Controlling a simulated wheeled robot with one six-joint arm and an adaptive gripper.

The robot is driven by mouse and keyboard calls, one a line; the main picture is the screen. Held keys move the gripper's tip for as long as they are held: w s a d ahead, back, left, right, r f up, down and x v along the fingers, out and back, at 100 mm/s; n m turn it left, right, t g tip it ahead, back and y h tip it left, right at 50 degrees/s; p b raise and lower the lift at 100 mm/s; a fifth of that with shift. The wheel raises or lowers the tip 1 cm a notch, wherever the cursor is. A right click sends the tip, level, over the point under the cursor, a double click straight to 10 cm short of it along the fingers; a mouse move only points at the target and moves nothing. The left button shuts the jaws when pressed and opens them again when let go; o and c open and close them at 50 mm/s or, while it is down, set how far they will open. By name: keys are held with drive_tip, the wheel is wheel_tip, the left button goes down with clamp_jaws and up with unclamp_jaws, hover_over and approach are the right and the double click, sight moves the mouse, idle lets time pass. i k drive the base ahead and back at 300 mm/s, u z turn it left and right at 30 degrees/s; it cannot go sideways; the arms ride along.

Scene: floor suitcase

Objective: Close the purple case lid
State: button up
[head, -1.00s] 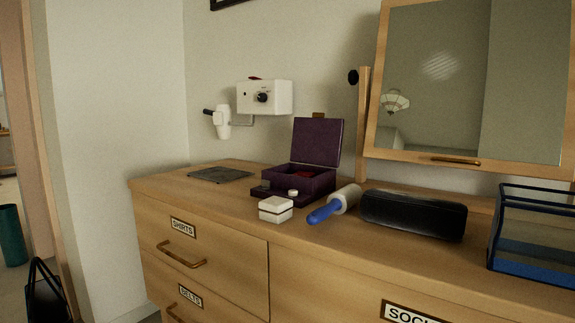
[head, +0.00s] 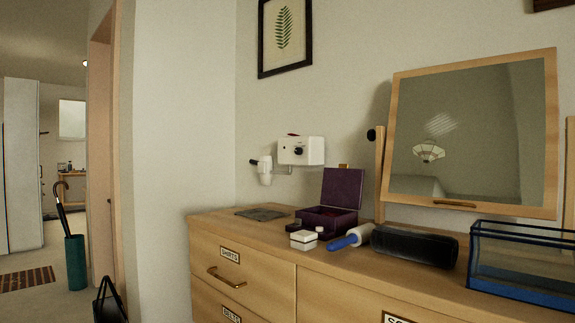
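The purple case (head: 322,218) sits on top of the wooden dresser in the head view. Its lid (head: 343,189) stands open, raised upright at the back and leaning slightly away. A small brass-coloured tab shows at the lid's top edge. Something reddish shows inside the case, too small to make out. A small white box (head: 303,240) stands in front of the case, and a small white item sits at the case's front right. My gripper is not in view.
A blue-handled roller (head: 349,237), a black case (head: 415,246) and a blue-edged clear bin (head: 522,265) line the dresser top to the right. A dark flat mat (head: 261,214) lies left. A hair dryer hangs on the wall. A doorway and green umbrella stand (head: 76,262) are at left.

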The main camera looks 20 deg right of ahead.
sight(343, 188)
drive_tip(key=u, duration=1.15)
drive_tip(key=i, duration=2.7)
drive_tip(key=z, duration=4.05)
